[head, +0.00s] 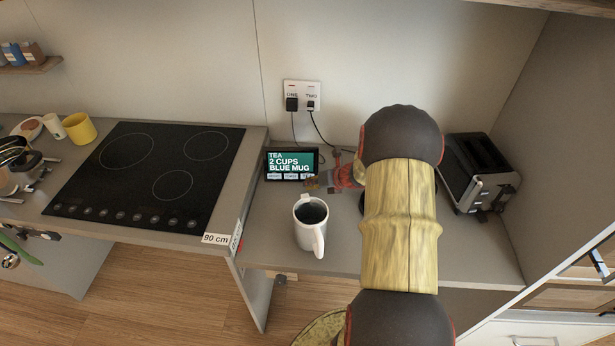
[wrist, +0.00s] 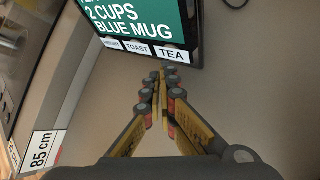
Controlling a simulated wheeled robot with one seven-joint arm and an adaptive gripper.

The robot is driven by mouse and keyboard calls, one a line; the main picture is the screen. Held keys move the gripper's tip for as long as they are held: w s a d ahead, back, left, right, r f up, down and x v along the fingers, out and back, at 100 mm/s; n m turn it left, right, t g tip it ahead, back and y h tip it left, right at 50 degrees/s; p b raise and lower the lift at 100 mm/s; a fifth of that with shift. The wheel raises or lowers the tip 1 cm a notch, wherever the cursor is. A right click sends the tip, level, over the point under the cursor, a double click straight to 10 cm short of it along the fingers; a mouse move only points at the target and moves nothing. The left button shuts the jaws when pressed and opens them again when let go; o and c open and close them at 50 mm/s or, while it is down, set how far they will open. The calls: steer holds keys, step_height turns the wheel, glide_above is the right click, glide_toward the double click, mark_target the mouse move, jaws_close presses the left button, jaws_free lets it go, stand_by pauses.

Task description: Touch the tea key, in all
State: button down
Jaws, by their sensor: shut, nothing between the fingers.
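A small dark-framed display (head: 291,163) stands upright at the back of the counter. Its green screen reads "TEA 2 CUPS BLUE MUG". Along its lower edge are white keys; in the wrist view the rightmost is the tea key (wrist: 172,55), labelled "TEA", beside one labelled "TOAST" (wrist: 137,47). My gripper (wrist: 160,76) is shut and empty. Its fingertips are just below the tea key in the wrist view, and I cannot tell whether they touch it.
A toaster (head: 480,172) is at the right. A black cooktop (head: 150,172) lies left. Two plugs sit in a wall socket (head: 302,96), their cords hanging behind the display. Bare counter (head: 268,215) lies left of the mug.

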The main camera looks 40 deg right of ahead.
steer(key=shift+s+a+r+p, duration=0.35)
steer(key=shift+s+a+r, duration=0.15)
steer(key=shift+s+a, duration=0.35)
steer(key=shift+s+a+r+p, duration=0.3)
steer(key=shift+s+a+r, duration=0.15)
steer(key=shift+s+a, duration=0.35)
steer(key=shift+d, duration=0.1)
steer(key=s+a+r+n+g+y, duration=0.1)
steer(key=a+r+n+g+y, duration=0.1)
steer(key=a+r+n, duration=0.8)
steer(key=a+r+n+g+y, duration=0.1)
steer(key=a+r+n, duration=0.8)
steer(key=a, duration=0.4)
steer(key=s+a+r+n+h, duration=0.2)
steer(key=s+a+r+n, duration=0.1)
steer(key=s+n, duration=0.6)
steer(key=s+a+r+n+h, duration=0.2)
steer(key=s+a+r+n, duration=0.2)
steer(key=s+n, duration=0.5)
step_height(320, 180, up, 2)
steer(key=n, duration=0.4)
steer(key=shift+r+n+g, duration=0.15)
steer(key=shift+n+g, duration=0.15)
steer(key=shift+g, duration=0.1)
steer(key=shift+s, duration=0.1)
